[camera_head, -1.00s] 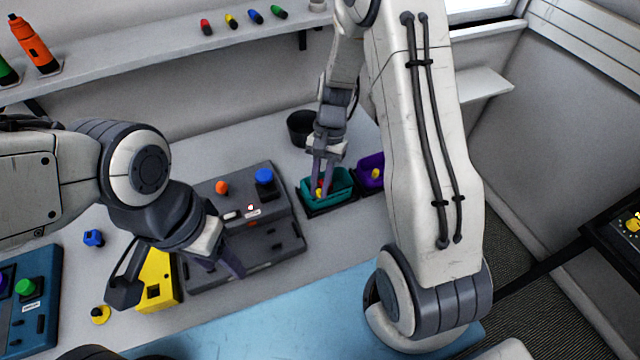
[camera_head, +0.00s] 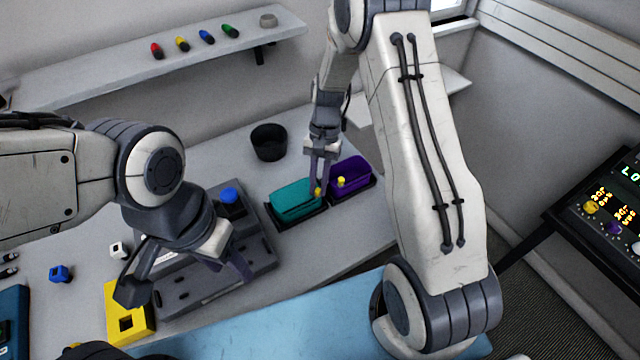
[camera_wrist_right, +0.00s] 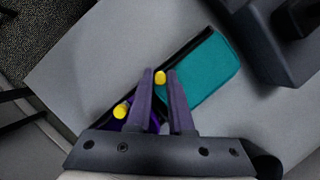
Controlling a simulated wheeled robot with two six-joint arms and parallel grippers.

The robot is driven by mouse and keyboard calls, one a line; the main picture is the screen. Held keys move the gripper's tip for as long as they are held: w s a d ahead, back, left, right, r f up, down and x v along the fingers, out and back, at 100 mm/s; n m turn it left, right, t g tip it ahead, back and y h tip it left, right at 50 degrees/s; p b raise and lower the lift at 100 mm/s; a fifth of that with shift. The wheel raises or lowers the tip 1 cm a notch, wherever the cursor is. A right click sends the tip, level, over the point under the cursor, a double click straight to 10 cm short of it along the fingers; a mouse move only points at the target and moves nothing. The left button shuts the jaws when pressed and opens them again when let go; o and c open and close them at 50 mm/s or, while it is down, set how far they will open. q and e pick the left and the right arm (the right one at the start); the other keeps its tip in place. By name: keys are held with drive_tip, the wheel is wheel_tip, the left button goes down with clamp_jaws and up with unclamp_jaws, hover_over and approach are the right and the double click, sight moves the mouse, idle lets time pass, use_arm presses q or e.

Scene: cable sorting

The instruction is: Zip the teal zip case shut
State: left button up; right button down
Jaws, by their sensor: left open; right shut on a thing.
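The teal zip case (camera_head: 292,196) sits in a dark tray on the table. Its top looks smooth and covered in the right wrist view (camera_wrist_right: 210,72). A yellow zip pull (camera_head: 318,192) is at its right end, beside the purple case; it also shows in the right wrist view (camera_wrist_right: 160,77). My right gripper (camera_head: 318,182) is shut on this pull, with its fingertips on either side of it. The fingers hide part of the case's right end. My left gripper (camera_head: 185,279) is open and empty above the dark grey panel.
A purple case (camera_head: 352,177) with its own yellow pull (camera_head: 341,182) stands close on the right. A black cup (camera_head: 268,142) is behind. The dark grey panel (camera_head: 185,293) and a yellow block (camera_head: 128,314) lie left. Free table lies right of the cases.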

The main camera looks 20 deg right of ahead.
drive_tip(key=c, duration=0.8)
unclamp_jaws()
drive_tip(key=b+v, duration=0.1)
drive_tip(key=v, duration=0.9)
drive_tip(key=shift+r+b, duration=0.25)
drive_tip(key=shift+b, duration=0.15)
drive_tip(key=shift+w, duration=0.1)
drive_tip(key=s+a+r+n+t+h, duration=0.1)
drive_tip(key=s+a+r+n, duration=0.2)
drive_tip(key=s+a+n, duration=0.35)
drive_tip(key=s+a+r+n+t+h, duration=0.1)
drive_tip(key=s+a+r+n+t, duration=0.2)
drive_tip(key=s+a, duration=0.55)
drive_tip(key=s+d+n, duration=0.1)
drive_tip(key=s+n, duration=0.3)
drive_tip(key=s, duration=0.6)
drive_tip(key=shift+s+n, duration=0.15)
drive_tip(key=shift+n, duration=0.2)
